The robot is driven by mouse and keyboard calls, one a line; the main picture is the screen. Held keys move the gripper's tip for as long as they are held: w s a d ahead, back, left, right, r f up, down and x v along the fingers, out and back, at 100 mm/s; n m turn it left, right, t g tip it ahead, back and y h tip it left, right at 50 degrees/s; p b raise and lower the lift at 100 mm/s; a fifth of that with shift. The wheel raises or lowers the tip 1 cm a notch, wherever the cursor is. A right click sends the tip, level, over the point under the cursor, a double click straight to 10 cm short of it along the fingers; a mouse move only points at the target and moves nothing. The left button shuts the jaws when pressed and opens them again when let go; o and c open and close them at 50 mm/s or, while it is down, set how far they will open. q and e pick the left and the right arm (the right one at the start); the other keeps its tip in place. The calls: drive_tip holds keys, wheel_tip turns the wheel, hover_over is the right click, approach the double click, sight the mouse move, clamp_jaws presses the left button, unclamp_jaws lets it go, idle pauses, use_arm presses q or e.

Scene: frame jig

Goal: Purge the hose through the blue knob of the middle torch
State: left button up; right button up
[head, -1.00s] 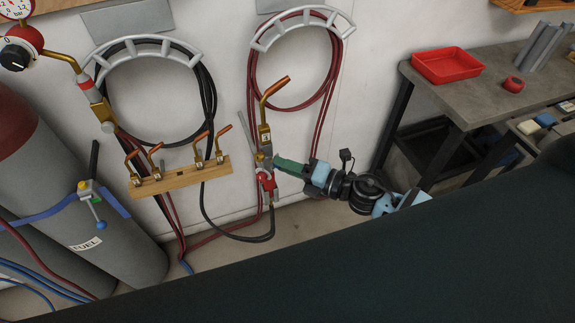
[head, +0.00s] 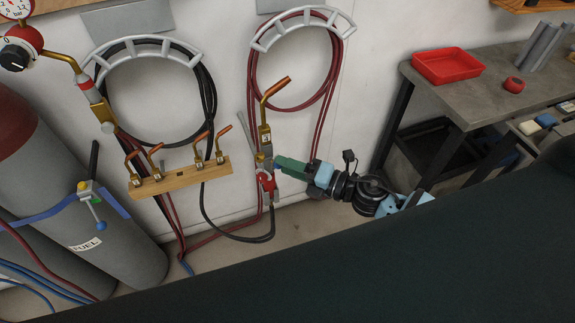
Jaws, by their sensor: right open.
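A brass torch (head: 265,134) with a bent copper tip stands upright against the wall near the middle of the head view, with a small number label on its body. A red part (head: 266,182) sits at its lower end. A small blue spot (head: 277,166), which looks like the blue knob, shows at the torch's right side. My right gripper (head: 284,163), with green fingers, comes in from the right and is open at this spot. I cannot tell whether the fingers touch the knob. My left gripper is out of view.
A red hose coil (head: 322,110) hangs above the gripper, a black coil (head: 208,95) to the left. A wooden rack (head: 180,180) holds several copper tips. Grey cylinders (head: 50,180) stand at left. A workbench (head: 480,90) with a red tray (head: 447,64) is at right.

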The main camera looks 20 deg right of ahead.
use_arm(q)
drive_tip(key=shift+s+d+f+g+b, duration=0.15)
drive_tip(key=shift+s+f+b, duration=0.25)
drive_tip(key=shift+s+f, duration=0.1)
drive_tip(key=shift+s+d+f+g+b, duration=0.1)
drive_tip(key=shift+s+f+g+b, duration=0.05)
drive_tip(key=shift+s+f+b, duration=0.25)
use_arm(e)
drive_tip(key=v, duration=0.7)
drive_tip(key=shift+s, duration=0.15)
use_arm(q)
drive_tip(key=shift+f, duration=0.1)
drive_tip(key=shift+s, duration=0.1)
use_arm(e)
drive_tip(key=shift+f, duration=0.1)
